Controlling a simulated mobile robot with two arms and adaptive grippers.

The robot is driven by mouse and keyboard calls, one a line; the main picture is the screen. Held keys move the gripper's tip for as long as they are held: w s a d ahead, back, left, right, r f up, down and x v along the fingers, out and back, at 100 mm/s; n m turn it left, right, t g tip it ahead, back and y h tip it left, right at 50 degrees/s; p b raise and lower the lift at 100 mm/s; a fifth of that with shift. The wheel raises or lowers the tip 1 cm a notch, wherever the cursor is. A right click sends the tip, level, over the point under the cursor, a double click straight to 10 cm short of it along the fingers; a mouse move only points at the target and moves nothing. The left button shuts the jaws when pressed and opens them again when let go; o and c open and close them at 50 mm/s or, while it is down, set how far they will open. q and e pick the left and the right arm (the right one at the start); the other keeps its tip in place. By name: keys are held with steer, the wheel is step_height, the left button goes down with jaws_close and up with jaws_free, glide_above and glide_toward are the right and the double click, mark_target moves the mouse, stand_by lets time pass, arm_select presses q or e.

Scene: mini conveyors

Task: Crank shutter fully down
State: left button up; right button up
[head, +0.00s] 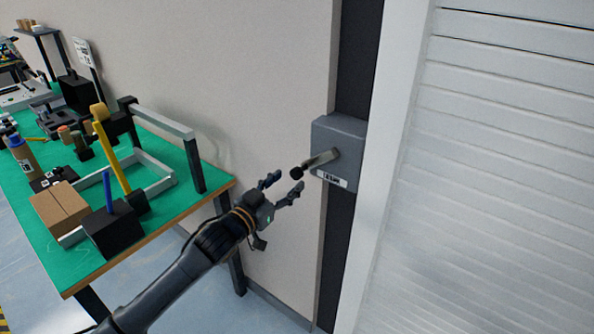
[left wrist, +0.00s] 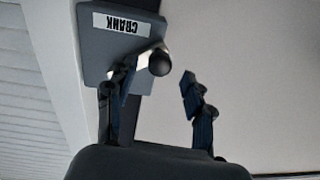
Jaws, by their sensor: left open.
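The white slatted shutter (head: 500,200) fills the right of the head view; its lower edge is out of frame. A grey crank box (head: 352,137) with a small label is mounted beside it. The crank handle (head: 319,160) sticks out from the box to the left and ends in a black knob (head: 296,173). My left gripper (head: 283,184) is open and empty, just below and left of the knob. In the left wrist view the box (left wrist: 95,45) reads CRANK upside down, and the knob (left wrist: 160,62) shows between and beyond the open fingers (left wrist: 157,85). My right gripper is not in view.
A green-topped workbench (head: 195,205) stands at the left with a cardboard box (head: 60,208), a black bin (head: 113,230) and several tools on it. A plain beige wall (head: 260,80) lies behind the gripper. The space around the knob is clear.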

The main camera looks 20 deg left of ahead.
mark_target(294, 176)
arm_select(q)
steer(key=shift+p+x, duration=0.3)
steer(key=shift+x, duration=2.35)
steer(key=shift+c, duration=0.4)
jaws_close()
